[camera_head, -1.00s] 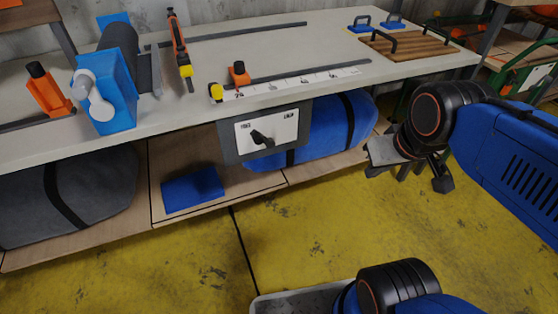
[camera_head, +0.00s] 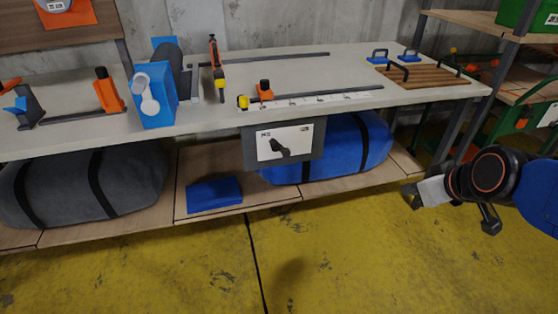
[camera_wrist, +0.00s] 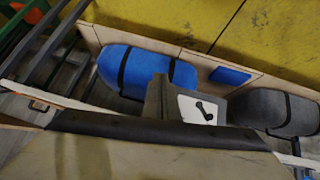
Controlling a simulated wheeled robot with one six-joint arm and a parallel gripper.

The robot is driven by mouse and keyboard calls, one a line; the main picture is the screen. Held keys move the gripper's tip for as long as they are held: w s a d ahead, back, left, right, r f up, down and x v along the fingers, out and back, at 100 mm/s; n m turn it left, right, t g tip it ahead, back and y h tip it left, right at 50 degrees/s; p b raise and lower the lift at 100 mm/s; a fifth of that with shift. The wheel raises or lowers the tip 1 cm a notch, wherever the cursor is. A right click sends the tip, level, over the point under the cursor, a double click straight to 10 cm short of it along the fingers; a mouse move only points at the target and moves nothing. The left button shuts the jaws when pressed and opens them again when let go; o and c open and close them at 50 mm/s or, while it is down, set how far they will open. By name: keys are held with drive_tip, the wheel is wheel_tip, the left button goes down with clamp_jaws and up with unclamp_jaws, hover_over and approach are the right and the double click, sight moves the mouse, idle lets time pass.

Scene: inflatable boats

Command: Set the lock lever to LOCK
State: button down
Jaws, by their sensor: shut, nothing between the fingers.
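The black lock lever (camera_head: 279,147) is on a white plate (camera_head: 300,140) set in a dark grey box under the front edge of the workbench. Its handle slants toward the lower right in the head view. Small marks at the plate's top corners are too small to read. The lever also shows in the wrist view (camera_wrist: 203,110), which is roughly upside down. My gripper (camera_head: 420,197) is at the right in the head view, over the floor side, well apart from the lever. It is shut and empty; its fingertips are small and hard to make out.
The bench top (camera_head: 205,115) holds a blue clamp-like device (camera_head: 153,100), orange tools and a slatted wooden board (camera_head: 425,75). A blue bag (camera_head: 350,150), a folded blue cloth (camera_head: 214,192) and a grey bag (camera_head: 90,190) lie on the lower shelf. The yellow floor in front is clear.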

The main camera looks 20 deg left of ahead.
drive_tip(key=w+a+f+n+t+y, duration=0.15)
drive_tip(key=w+a+n, duration=0.4)
drive_tip(key=a, duration=0.65)
drive_tip(key=w+a+f+n+t+y, duration=0.1)
drive_tip(key=w+a+f+n+t, duration=0.4)
drive_tip(key=a, duration=0.8)
drive_tip(key=s+a+f+n+t, duration=0.2)
drive_tip(key=s+a+f+n, duration=0.1)
drive_tip(key=a, duration=0.4)
drive_tip(key=s+a+f+n+t, duration=0.2)
drive_tip(key=s+a+n, duration=0.4)
drive_tip(key=a, duration=0.2)
drive_tip(key=shift+a+f, duration=0.2)
drive_tip(key=shift+f, duration=0.2)
drive_tip(key=shift+n, duration=0.25)
drive_tip(key=w+r, duration=0.3)
drive_tip(key=w, duration=0.8)
